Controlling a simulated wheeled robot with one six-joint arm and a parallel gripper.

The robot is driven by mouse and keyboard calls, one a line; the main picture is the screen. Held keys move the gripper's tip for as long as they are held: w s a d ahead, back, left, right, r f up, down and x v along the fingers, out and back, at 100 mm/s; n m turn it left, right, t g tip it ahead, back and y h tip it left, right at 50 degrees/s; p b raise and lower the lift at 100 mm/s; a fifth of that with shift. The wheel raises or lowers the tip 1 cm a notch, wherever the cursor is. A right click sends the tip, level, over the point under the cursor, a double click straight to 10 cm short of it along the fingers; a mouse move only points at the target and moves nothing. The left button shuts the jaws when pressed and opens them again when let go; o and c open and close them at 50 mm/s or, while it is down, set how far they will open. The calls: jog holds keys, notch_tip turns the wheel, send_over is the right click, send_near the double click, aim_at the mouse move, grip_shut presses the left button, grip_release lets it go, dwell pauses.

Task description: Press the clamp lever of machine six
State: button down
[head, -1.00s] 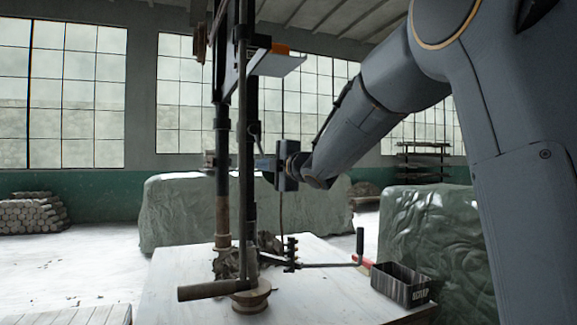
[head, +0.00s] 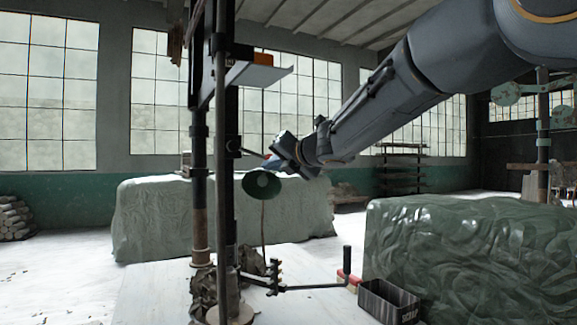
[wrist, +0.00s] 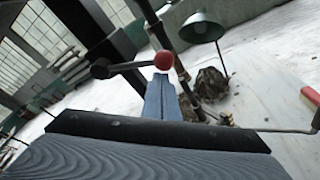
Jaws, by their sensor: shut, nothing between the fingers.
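A lever with a red ball knob (wrist: 164,60) runs from a dark hub (wrist: 100,68) in the wrist view. My gripper (wrist: 163,82) is shut and empty, its blue fingers pointing at the knob. Their tips appear just below it; I cannot tell whether they touch. A low bar with an upright black handle (head: 347,260) stands on the table. I see no machine number, so I cannot confirm which lever is machine six's clamp.
A green lamp (head: 262,185) hangs close to my gripper and shows in the wrist view (wrist: 202,27). A black scrap bin (head: 388,302) is on the table (head: 160,292). Wrapped bulky blocks (head: 465,255) stand right and behind (head: 150,222). Pale floor is open at left.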

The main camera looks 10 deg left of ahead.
jog(key=r+n+p, duration=0.1)
jog(key=r+n, duration=0.1)
jog(key=d+r+n+h+p, duration=0.1)
jog(key=shift+w+r+p, duration=0.3)
jog(key=shift+w+p, duration=0.05)
jog(key=shift+r, duration=0.2)
dwell(0.3)
jog(key=s+d+f+b, duration=0.1)
jog(key=s+d+b, duration=0.3)
jog(key=s, duration=0.5)
jog(key=d, duration=0.2)
jog(key=shift+s+d+f, duration=0.3)
jog(key=shift+f, duration=0.1)
